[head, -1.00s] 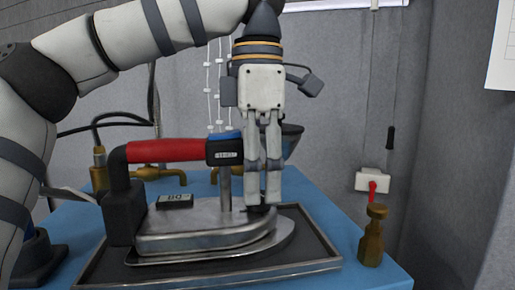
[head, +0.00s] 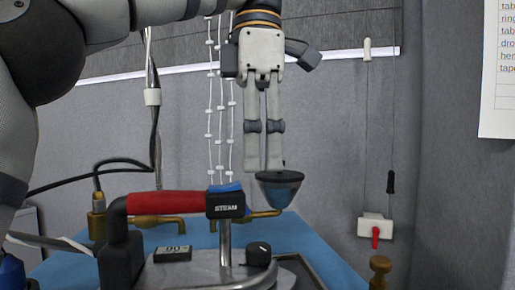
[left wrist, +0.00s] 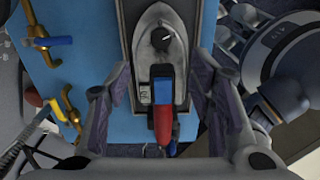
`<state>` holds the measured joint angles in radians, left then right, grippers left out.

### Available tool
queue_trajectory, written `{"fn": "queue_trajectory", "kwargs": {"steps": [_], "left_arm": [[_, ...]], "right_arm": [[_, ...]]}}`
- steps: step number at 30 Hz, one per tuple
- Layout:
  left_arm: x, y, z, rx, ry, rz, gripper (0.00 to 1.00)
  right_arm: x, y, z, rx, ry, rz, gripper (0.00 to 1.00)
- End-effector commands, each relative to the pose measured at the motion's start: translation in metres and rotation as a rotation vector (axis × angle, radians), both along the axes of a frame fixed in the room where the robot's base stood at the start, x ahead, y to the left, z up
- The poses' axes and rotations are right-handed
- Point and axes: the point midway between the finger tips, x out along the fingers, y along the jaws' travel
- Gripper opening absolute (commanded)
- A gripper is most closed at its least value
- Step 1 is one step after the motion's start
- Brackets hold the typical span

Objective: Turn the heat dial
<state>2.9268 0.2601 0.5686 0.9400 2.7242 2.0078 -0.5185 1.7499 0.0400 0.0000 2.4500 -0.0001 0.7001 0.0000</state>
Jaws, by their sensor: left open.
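The heat dial is a round black knob (head: 259,253) with a white mark, on top of the grey metal iron (head: 200,272). The dial also shows in the left wrist view (left wrist: 163,40), near the iron's tip. The iron has a red handle (head: 166,203) with a blue part labelled STEAM and a small display (head: 173,253) that seems to read 90. My left gripper (head: 264,170) points down, above and apart from the dial, with its fingers slightly parted and nothing between them. In the left wrist view the fingers spread either side of the iron. My right gripper is not in view.
The iron rests on a dark tray on the blue table (head: 315,247). Brass taps (head: 160,225) stand behind at left. A dark-rimmed blue bowl-like thing (head: 280,186) is behind the gripper, and a brass fitting (head: 380,268) is at right.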

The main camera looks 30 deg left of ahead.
Motion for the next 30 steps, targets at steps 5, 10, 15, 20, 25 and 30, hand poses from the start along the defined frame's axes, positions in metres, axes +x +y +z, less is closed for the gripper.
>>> {"fn": "queue_trajectory", "kwargs": {"steps": [5, 10, 15, 20, 25, 30], "left_arm": [[0.079, 0.031, 0.015, 0.128, -0.370, 0.099, 0.49], [0.199, 0.074, 0.156, 0.444, -1.210, 0.018, 0.49], [0.205, -0.014, 0.301, 0.713, -1.874, -0.562, 0.49], [0.154, -0.149, 0.274, 0.788, -2.012, -1.519, 0.49], [0.094, -0.166, 0.109, 0.551, -1.372, -2.528, 0.49], [0.034, -0.062, 0.012, 0.177, -0.452, -2.852, 0.49]], "right_arm": [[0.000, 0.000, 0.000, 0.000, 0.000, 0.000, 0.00], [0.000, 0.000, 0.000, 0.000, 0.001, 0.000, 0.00], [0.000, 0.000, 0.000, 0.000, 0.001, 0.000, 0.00], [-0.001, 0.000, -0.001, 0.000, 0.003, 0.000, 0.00], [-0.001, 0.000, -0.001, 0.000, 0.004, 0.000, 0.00], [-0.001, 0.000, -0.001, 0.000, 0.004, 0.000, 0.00]]}}
